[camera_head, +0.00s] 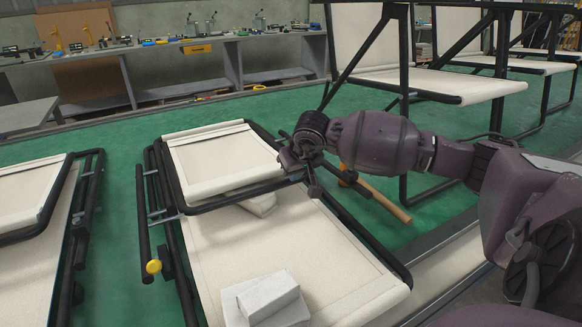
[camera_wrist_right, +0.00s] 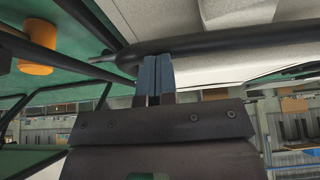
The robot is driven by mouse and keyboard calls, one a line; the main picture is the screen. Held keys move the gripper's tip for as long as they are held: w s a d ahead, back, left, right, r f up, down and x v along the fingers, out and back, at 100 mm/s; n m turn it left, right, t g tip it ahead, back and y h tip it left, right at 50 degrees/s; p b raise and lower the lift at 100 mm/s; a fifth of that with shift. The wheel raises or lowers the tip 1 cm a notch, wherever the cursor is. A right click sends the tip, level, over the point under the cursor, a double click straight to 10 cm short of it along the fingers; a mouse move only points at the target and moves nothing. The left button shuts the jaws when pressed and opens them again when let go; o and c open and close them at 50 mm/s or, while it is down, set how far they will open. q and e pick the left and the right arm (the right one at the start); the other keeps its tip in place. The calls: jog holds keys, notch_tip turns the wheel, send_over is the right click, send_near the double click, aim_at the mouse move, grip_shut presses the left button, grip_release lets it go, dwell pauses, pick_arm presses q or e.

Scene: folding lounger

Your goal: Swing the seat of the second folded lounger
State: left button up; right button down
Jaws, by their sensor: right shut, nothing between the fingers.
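The folded lounger (camera_head: 300,250) in the middle of the head view has a long cream panel in a black tube frame. Its smaller cream seat (camera_head: 215,160) lies above the far part of that panel, with its near edge raised clear. My right gripper (camera_head: 303,172) is at the right corner of the seat frame. In the right wrist view its two blue-grey fingertips (camera_wrist_right: 158,70) are shut together against or just beside a black tube (camera_wrist_right: 200,42); contact is unclear. Nothing shows between them. My left gripper is not in view.
White blocks (camera_head: 268,298) lie on the long panel, and another block (camera_head: 260,205) is by the seat's near edge. A wooden handle (camera_head: 382,198) is right of the lounger. Another folded lounger (camera_head: 35,255) is at left; unfolded ones (camera_head: 430,85) stand at back right.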

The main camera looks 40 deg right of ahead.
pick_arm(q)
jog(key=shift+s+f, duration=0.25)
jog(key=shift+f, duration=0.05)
pick_arm(e)
jog(key=shift+s+a+f, duration=0.15)
jog(key=shift+s+f, duration=0.2)
jog(key=shift+f, duration=0.45)
pick_arm(q)
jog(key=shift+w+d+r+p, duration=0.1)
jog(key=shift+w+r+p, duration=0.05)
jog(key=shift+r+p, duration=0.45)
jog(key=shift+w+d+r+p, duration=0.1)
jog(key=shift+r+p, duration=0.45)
jog(key=shift+p, duration=0.05)
pick_arm(e)
jog(key=w+v, duration=0.1)
jog(key=v, duration=1.1)
jog(key=shift+d+r, duration=0.2)
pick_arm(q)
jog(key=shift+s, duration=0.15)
